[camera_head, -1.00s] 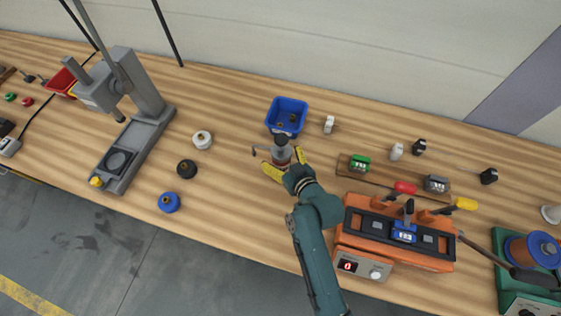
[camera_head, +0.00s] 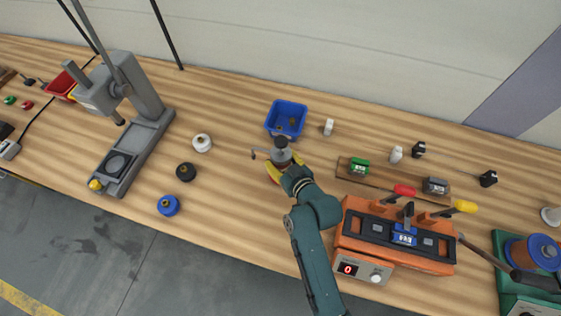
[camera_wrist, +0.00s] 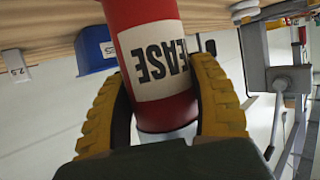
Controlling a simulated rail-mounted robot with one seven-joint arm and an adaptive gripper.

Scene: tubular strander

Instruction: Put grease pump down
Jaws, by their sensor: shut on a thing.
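The grease pump (camera_head: 281,145) has a dark grey top with a side spout and a red body. It stands upright on or just above the wooden bench; I cannot tell if its base touches. In the wrist view the red pump body (camera_wrist: 150,15) shows a white label with dark letters reading "EASE". My gripper (camera_head: 284,166) has its yellow fingers shut around the pump's body, one on each side. The lower part of the body is mostly hidden by the fingers in the head view.
A blue bin (camera_head: 286,118) stands just behind the pump. A grey press (camera_head: 135,125) and black, white and blue round pieces lie to the left. An orange machine (camera_head: 395,240) stands to the right. Bare bench lies left and front of the pump.

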